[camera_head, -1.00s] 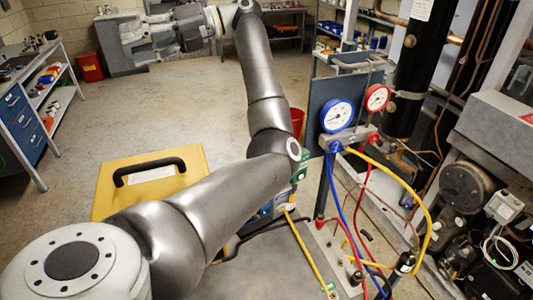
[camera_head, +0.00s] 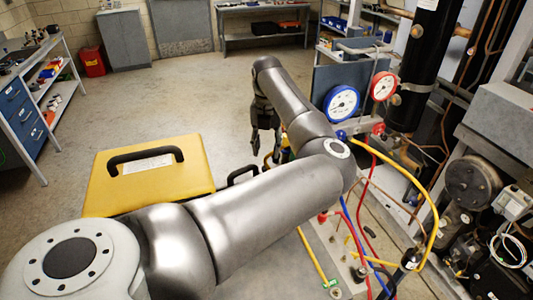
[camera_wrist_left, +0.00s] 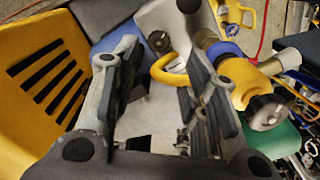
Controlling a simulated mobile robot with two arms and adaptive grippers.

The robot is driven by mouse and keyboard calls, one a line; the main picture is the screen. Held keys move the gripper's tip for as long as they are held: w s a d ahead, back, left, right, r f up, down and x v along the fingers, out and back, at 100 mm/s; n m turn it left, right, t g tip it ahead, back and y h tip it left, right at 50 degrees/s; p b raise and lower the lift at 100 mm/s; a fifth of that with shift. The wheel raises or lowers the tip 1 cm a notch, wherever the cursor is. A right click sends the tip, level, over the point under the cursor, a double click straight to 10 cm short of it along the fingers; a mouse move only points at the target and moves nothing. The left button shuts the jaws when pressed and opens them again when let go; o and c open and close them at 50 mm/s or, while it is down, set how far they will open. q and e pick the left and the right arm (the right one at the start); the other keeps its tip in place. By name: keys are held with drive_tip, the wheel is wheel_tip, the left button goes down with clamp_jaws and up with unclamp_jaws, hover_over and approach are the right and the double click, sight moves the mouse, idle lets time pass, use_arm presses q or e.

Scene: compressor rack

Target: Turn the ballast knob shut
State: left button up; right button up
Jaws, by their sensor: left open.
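My left gripper (camera_head: 264,142) hangs fingers down beyond the yellow case, partly behind my own arm. In the left wrist view, its fingers (camera_wrist_left: 164,62) are spread apart with nothing held. A small dark round knob (camera_wrist_left: 158,42) shows between the fingertips, beside a yellow loop handle; I cannot tell whether the fingers touch it. Another round grey knob (camera_wrist_left: 265,112) sits on a brass and yellow fitting, right of the right finger. I cannot tell for sure which is the ballast knob. My arm hides this area in the head view. My right gripper is not in view.
The yellow case (camera_head: 110,190) with a black handle stands left of my arm; a slotted yellow panel (camera_wrist_left: 25,85) is close to the left finger. Blue (camera_head: 341,103) and red gauges (camera_head: 384,86) with hoses stand close on the right. Open floor lies beyond the case.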

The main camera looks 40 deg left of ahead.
sight(267, 166)
use_arm(q)
wheel_tip(267, 166, down, 8)
drive_tip(key=b, duration=0.2)
drive_tip(key=shift+s+d+r+b, duration=0.15)
drive_tip(key=shift+r+b, duration=0.05)
drive_tip(key=shift+b, duration=0.1)
drive_tip(key=shift+f+n, duration=0.25)
drive_tip(key=shift+n, duration=0.05)
drive_tip(key=shift+w+f+n+p, duration=0.1)
drive_tip(key=shift+w+n+p, duration=0.25)
drive_tip(key=shift+n, duration=0.25)
drive_tip(key=n+b, duration=0.2)
drive_tip(key=shift+s+a+f+b, duration=0.2)
drive_tip(key=shift+a+b, duration=0.05)
drive_tip(key=shift+b, duration=0.05)
drive_tip(key=shift+s+d+r+n+b, duration=0.1)
drive_tip(key=shift+s+r+n+b, duration=0.1)
drive_tip(key=shift+r+n+b, duration=0.45)
drive_tip(key=shift+w+d+n, duration=0.1)
drive_tip(key=shift+n, duration=0.35)
drive_tip(key=shift+w+r, duration=0.1)
drive_tip(key=shift+r, duration=0.05)
